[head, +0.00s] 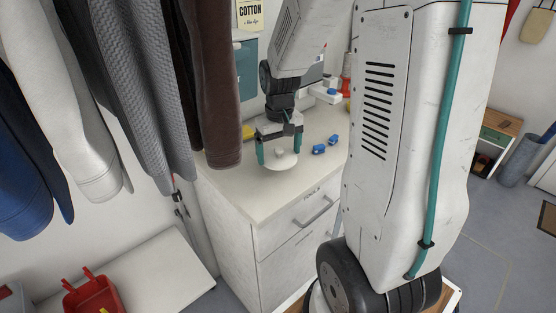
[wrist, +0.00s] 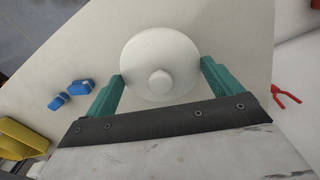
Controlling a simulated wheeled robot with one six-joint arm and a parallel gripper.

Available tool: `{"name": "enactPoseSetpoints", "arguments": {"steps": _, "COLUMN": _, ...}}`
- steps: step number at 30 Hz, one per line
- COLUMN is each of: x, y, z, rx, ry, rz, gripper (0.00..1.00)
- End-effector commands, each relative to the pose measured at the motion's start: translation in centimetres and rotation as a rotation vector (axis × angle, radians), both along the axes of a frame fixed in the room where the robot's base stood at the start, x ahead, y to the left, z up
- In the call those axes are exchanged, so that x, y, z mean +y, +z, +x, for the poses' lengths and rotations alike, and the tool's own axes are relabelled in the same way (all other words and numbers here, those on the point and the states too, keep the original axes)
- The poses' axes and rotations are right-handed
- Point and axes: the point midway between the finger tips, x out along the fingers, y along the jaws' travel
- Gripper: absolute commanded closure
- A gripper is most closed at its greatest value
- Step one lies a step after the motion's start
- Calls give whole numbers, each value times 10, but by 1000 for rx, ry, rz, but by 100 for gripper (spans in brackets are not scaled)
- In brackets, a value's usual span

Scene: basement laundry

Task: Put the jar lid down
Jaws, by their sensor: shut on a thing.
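The jar lid is a round white disc with a knob in its middle, seen in the head view (head: 281,164) and from above in the wrist view (wrist: 160,50). My gripper (head: 279,156) points down over the white cabinet top (head: 232,190). Its two teal fingers, also in the wrist view (wrist: 162,74), are shut on the lid from both sides. The lid is roughly level, at or just above the cabinet top. I cannot tell whether it touches. Its underside is hidden.
Two small blue things (head: 319,149) lie right of the lid in the head view. A yellow thing (wrist: 20,138) lies at the wrist view's left edge, and a red forked thing (wrist: 285,97) shows at right. Hanging clothes (head: 140,80) are left of my arm. The cabinet top's front is bare.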

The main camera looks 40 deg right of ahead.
Motion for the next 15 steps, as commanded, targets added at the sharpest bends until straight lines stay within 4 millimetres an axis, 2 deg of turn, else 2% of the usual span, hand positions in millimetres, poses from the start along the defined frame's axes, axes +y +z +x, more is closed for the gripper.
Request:
{"name": "enactPoseSetpoints", "arguments": {"steps": 4, "x": 2, "y": -9, "z": 2, "rx": 3, "ry": 2, "rz": 1, "gripper": 32}}
{"name": "enactPoseSetpoints", "arguments": {"steps": 9, "x": 3, "y": -33, "z": 1, "rx": 5, "ry": 4, "rz": 2, "gripper": 32}}
{"name": "enactPoseSetpoints", "arguments": {"steps": 15, "x": 3, "y": -35, "z": 2, "rx": 0, "ry": 4, "rz": 0, "gripper": 32}}
